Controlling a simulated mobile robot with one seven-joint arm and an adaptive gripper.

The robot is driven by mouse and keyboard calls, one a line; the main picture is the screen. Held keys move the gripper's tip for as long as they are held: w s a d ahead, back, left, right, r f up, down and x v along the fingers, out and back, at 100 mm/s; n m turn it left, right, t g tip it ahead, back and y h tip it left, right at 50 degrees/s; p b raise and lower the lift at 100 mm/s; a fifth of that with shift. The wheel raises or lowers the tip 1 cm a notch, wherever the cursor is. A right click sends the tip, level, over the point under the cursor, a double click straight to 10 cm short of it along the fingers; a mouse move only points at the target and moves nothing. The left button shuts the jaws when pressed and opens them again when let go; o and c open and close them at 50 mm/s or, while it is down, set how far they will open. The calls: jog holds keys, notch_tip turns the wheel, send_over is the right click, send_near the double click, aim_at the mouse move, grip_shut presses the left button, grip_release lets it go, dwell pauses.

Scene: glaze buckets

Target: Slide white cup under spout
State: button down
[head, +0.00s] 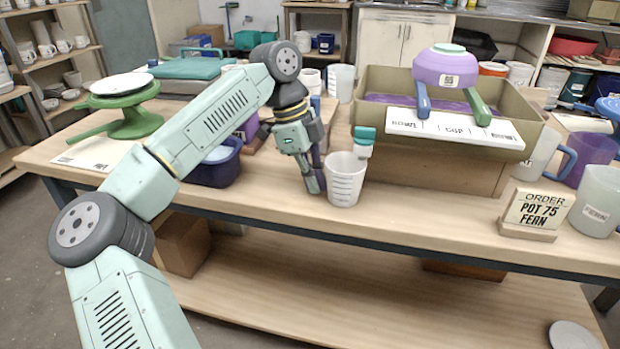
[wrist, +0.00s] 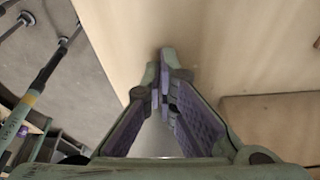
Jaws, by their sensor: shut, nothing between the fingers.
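The white cup (head: 345,182), with rows of marks on its side, stands upright near the front edge of the table. A teal-topped spout (head: 364,140) sticks out at the left front corner of the tan bin, above the cup's right rim. Whether its outlet lies over the cup's mouth, I cannot tell. My gripper (head: 316,186) is shut and empty, pointing down just left of the cup, close to its side. Whether it touches the cup is unclear. In the wrist view my gripper's purple-padded fingers (wrist: 165,85) meet at the tips above the tabletop; the cup is not clearly visible there.
A dark blue tub (head: 215,165) stands left of my gripper. An order sign (head: 540,210) is at the right. The table front (head: 260,215) left of the cup is clear.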

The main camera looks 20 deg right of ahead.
aim_at(329, 183)
jog(key=s+d, duration=0.2)
jog(key=shift+d, duration=0.35)
